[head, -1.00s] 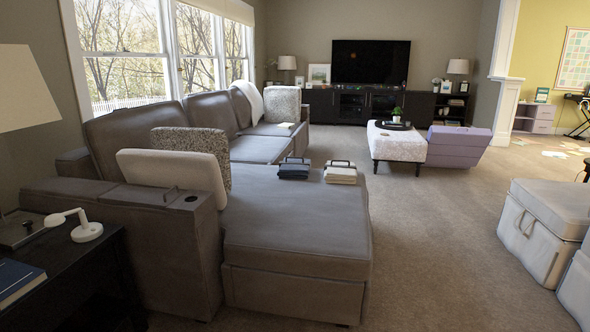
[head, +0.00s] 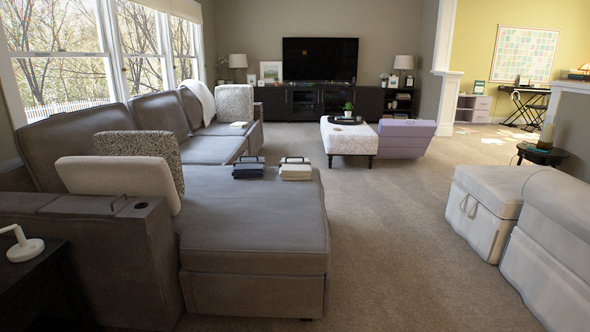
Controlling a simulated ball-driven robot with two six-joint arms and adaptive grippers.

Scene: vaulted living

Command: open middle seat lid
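A grey sectional sofa (head: 250,222) fills the left half of the head view. Its chaise seat is nearest to me and looks closed. The middle seat (head: 208,148) lies beyond the chaise and its lid looks flat and shut. A white cushion (head: 112,178) and a speckled cushion (head: 140,147) lean at the chaise's left. Neither of my grippers shows.
A patterned ottoman (head: 347,140) with a tray stands ahead beside a purple seat (head: 405,138). White covered seats (head: 487,205) stand at right. A dark side table (head: 40,290) is at near left. Carpet (head: 390,230) between sofa and white seats is clear.

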